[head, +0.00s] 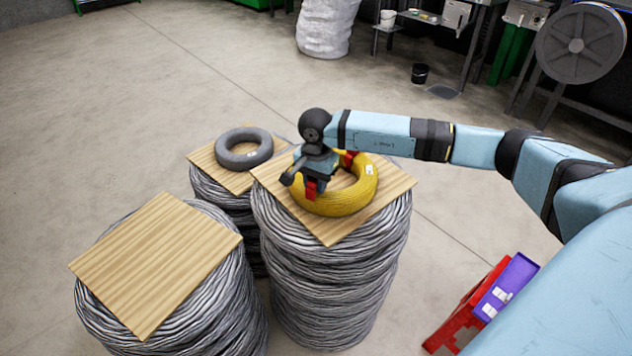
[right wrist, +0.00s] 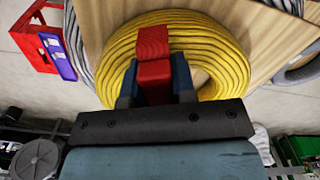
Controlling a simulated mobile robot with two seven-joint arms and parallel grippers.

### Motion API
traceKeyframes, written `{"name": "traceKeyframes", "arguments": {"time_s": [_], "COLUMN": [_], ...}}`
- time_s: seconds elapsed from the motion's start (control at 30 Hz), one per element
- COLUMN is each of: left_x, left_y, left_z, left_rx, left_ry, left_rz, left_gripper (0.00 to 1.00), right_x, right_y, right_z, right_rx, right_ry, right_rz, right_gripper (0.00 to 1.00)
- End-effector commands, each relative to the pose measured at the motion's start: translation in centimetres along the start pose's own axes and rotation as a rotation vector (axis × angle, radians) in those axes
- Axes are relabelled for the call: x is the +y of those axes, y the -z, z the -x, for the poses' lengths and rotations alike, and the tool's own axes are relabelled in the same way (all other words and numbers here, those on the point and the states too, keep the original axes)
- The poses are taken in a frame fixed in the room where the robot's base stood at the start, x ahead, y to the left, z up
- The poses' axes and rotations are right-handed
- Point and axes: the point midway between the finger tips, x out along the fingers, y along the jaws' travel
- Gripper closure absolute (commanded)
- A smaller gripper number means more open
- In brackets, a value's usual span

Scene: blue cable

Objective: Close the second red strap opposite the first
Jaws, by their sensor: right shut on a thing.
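A yellow cable coil (head: 365,190) lies flat on a square wooden board (head: 391,190) on top of a tall grey cable stack. One red strap (head: 349,158) sits around the coil on its far side. Another red strap (head: 311,188) is on the near left side of the coil, and my right gripper (head: 309,183) is on it. In the right wrist view this red strap (right wrist: 153,60) is held between my right fingers (right wrist: 154,86), over the yellow coil (right wrist: 212,50). Whether its ends meet is hidden. My left gripper is not in view.
A grey coil (head: 244,148) lies on a wooden board behind left. A bare wooden board (head: 157,262) tops the front left stack. A red holder (head: 455,325) with a purple box (head: 507,284) stands at lower right. The floor on the left is clear.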

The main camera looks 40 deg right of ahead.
Motion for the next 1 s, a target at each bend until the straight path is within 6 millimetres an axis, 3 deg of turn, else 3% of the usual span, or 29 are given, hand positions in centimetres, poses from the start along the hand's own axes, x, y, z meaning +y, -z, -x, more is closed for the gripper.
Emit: {"name": "traceKeyframes", "arguments": {"time_s": [1.0], "left_x": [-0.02], "left_y": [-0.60], "left_z": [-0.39], "left_rx": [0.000], "left_ry": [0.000], "left_rz": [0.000], "left_gripper": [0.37], "right_x": [-0.01], "right_y": [0.00], "right_z": [-0.61], "right_rx": [0.000], "right_ry": [0.000], "right_rz": [0.000], "right_gripper": [0.96]}}
